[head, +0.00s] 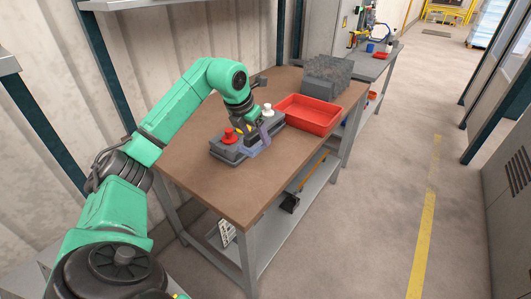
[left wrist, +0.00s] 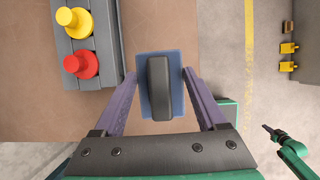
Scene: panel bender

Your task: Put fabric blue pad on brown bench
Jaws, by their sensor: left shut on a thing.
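My left gripper (left wrist: 160,92) is shut on the fabric blue pad (left wrist: 177,70), which has a dark grey raised block on top. The pad lies between the two purple fingers in the left wrist view. In the head view my left gripper (head: 262,140) is low over the brown bench (head: 235,192) near its right edge, and the pad is hard to make out there. I cannot tell whether the pad touches the bench top. What seems to be my right gripper (left wrist: 270,131) shows small at the lower right of the left wrist view, its jaws unclear.
A dark control box (head: 228,154) with a red button (head: 229,135) is right beside my left gripper. A red tray (head: 310,113) and a grey block (head: 327,72) stand farther back on the bench. The front part of the bench top is clear.

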